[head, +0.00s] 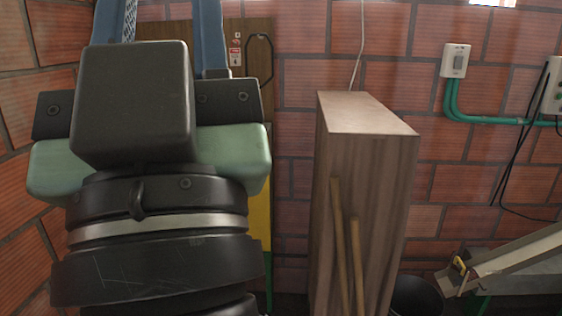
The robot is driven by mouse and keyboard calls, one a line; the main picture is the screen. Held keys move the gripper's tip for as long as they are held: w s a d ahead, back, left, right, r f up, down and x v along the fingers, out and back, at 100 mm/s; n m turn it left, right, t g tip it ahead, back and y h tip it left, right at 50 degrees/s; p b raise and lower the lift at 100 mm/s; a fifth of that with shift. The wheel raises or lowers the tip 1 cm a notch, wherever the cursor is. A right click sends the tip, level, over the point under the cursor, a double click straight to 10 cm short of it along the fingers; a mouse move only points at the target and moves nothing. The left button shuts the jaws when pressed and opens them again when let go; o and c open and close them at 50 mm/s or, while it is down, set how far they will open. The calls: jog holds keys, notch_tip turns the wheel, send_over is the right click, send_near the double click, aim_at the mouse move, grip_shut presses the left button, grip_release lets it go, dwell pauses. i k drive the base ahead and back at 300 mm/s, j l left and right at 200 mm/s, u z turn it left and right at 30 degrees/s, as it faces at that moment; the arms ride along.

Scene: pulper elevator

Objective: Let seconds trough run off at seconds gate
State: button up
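A sloping trough (520,252) with pale edges enters from the right edge, low in the picture. Its lower left end carries a small upright part with a yellow mark (459,265), perhaps a gate; whether it is open or shut I cannot tell. I cannot read any label saying which trough this is. My gripper (160,22) stands large at the left, pointing up, far from the trough. Its two blue fingers are wide apart with nothing visible between them. The fingertips are cut off by the top edge.
A tall wooden box (366,190) stands between my gripper and the trough, with two wooden sticks (342,240) in front of it. A black round container (416,297) sits below the trough's end. A switch (456,61) and a wooden door (258,25) are behind.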

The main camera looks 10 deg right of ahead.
aim_at(455, 276)
jog(key=z, duration=1.55)
jog(key=i+l+u, duration=0.15)
jog(key=u, duration=0.25)
jog(key=i+l+u, duration=0.3)
jog(key=u, duration=0.15)
jog(key=i+l+u, duration=0.15)
jog(key=l+u, duration=0.25)
jog(key=i+l+u, duration=0.1)
jog(key=l+u, duration=0.15)
jog(key=u, duration=0.2)
jog(key=i+l+u, duration=0.2)
jog(key=l, duration=1.25)
jog(key=l+u, duration=0.25)
jog(key=l, duration=2.05)
jog(key=i+l, duration=0.1)
jog(key=l, duration=0.7)
